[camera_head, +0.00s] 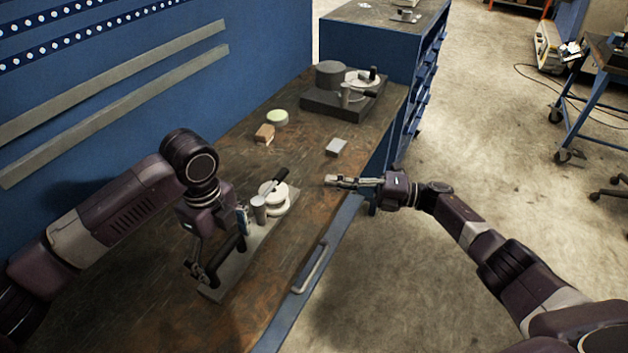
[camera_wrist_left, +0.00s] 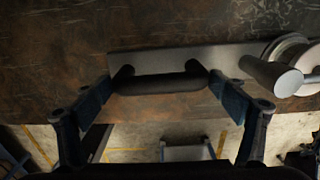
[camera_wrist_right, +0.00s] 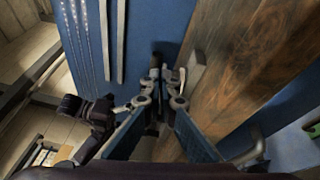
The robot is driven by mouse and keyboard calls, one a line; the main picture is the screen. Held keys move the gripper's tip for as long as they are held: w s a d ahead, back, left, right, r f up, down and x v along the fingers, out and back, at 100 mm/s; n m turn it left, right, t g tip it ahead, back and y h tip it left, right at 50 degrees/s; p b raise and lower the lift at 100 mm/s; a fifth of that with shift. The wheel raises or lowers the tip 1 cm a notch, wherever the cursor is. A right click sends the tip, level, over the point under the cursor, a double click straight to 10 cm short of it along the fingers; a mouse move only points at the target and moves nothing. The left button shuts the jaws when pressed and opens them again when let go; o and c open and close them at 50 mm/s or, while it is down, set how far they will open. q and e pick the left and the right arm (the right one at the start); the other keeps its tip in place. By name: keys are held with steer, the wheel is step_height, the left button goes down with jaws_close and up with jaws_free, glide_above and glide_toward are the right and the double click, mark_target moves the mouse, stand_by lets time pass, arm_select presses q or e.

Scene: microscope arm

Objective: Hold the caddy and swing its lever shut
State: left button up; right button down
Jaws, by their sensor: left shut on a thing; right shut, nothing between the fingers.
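The caddy has a flat grey base plate (camera_head: 222,284) on the wooden bench, with white round discs (camera_head: 277,203), an upright grey cylinder (camera_head: 259,210) and a lever (camera_head: 274,182) angled up to the right. My left gripper (camera_head: 205,272) is shut on the caddy's black handle (camera_wrist_left: 160,82) at the near end; the fingers sit at the bar's two ends in the left wrist view. My right gripper (camera_head: 330,181) is shut and empty, to the right of the lever and apart from it, over the bench's right side. In the right wrist view its fingertips (camera_wrist_right: 160,88) are close together.
A dark fixture (camera_head: 318,102) with a cylinder and white disc stands at the bench's far end. A brown block (camera_head: 264,134), a pale green round tin (camera_head: 278,118) and a grey box (camera_head: 336,147) lie between. A rail handle (camera_head: 310,268) runs along the bench's right edge.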

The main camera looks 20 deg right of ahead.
arm_select(q)
steer(key=shift+w+a, duration=0.1)
arm_select(e)
steer(key=shift+v, duration=1.05)
arm_select(q)
steer(key=o, duration=1.9)
